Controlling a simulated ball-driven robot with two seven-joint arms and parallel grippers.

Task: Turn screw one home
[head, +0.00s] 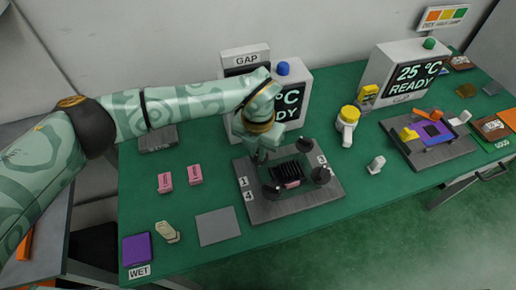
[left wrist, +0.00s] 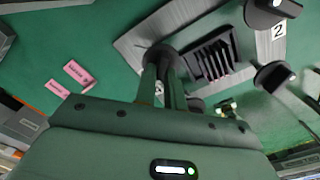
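A grey plate (head: 303,205) on the green bench carries a black finned block (head: 288,172) and black round-headed screws near its corners, with number labels 1 to 4. My left gripper (head: 261,153) points down over the plate's back left corner, near label 1 (head: 243,182). In the left wrist view its two fingers (left wrist: 165,80) reach a dark round screw head (left wrist: 161,56), a small gap between them. I cannot tell whether they grip it or stand just over it. The head view mostly hides that screw. My right gripper is not in view.
A "GAP" box (head: 246,56) and a display reading READY (head: 292,100) stand behind the plate. Two pink blocks (head: 195,174) lie left, a grey square (head: 217,226) in front. A yellow-topped white object (head: 348,120) stands right, and a second fixture (head: 445,150) lies farther right.

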